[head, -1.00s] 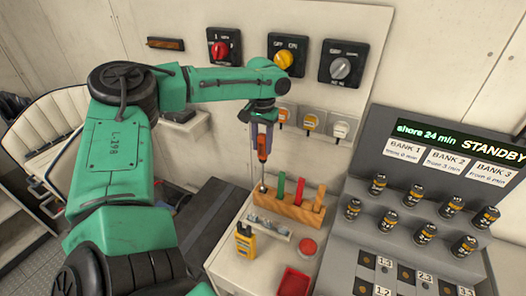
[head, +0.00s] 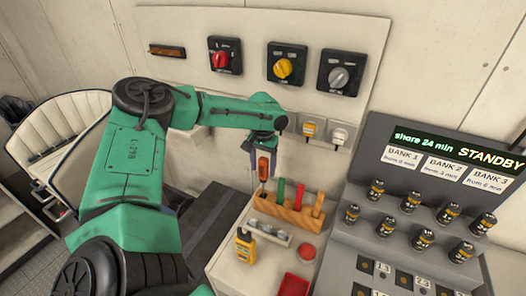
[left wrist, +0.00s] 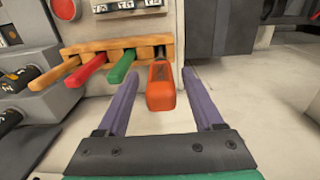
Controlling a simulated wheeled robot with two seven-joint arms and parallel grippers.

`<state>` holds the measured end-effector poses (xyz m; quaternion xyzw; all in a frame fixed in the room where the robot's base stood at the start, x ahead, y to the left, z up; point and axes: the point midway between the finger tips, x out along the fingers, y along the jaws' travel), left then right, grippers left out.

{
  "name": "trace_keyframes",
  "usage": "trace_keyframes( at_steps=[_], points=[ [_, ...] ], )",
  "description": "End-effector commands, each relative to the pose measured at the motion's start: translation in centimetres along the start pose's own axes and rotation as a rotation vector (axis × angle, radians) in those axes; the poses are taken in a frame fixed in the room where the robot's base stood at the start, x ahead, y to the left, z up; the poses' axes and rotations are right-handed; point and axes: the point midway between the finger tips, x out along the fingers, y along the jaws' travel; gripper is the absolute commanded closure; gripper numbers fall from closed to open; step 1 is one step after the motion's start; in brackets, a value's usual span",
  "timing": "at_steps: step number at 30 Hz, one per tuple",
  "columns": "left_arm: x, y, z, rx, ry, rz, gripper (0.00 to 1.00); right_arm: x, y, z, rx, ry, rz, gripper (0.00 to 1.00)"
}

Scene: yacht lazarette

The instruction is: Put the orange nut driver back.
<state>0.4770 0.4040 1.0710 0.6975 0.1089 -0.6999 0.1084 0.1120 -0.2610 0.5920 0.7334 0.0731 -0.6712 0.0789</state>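The orange nut driver (head: 263,167) stands handle up at the left end of the wooden rack (head: 296,216), its shaft running down to the rack's end slot. In the left wrist view the driver (left wrist: 160,88) points its handle toward the camera at the right end of the rack (left wrist: 118,45). The depth of its shaft in the slot is hidden. My left gripper (head: 263,168) is around the handle; in the left wrist view its purple fingers (left wrist: 163,104) are spread, with a gap on each side of the driver. My right gripper is not in view.
Green (head: 281,190), red (head: 300,195) and wooden-handled (head: 319,203) tools fill the rack beside the driver. A tray of small parts (head: 269,232), a yellow meter (head: 245,245), a red button (head: 306,251) and a red bin (head: 293,287) lie in front. The battery console (head: 420,210) rises at right.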

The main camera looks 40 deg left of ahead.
Motion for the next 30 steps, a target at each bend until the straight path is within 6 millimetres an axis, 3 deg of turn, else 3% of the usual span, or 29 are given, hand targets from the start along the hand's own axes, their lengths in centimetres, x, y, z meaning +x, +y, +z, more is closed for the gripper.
trace_keyframes(
  at_steps=[5, 12, 16, 21, 30],
  points=[
    [-1.9, 0.1, -0.2, 0.0, 0.006, 0.004, 0.32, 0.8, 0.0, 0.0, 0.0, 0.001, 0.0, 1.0],
    [-8.3, 0.0, -0.2, -0.001, 0.007, 0.002, 0.32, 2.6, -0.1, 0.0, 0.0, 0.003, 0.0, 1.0],
    [-10.9, 0.0, -0.1, 0.0, 0.003, -0.001, 0.32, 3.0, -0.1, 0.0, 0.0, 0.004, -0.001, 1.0],
    [-12.0, 0.0, 0.0, 0.0, -0.001, 0.0, 0.32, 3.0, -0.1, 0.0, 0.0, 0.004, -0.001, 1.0],
    [-12.0, 0.0, 0.0, 0.0, -0.001, 0.0, 0.32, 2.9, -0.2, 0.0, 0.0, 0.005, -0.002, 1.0]
  ],
)
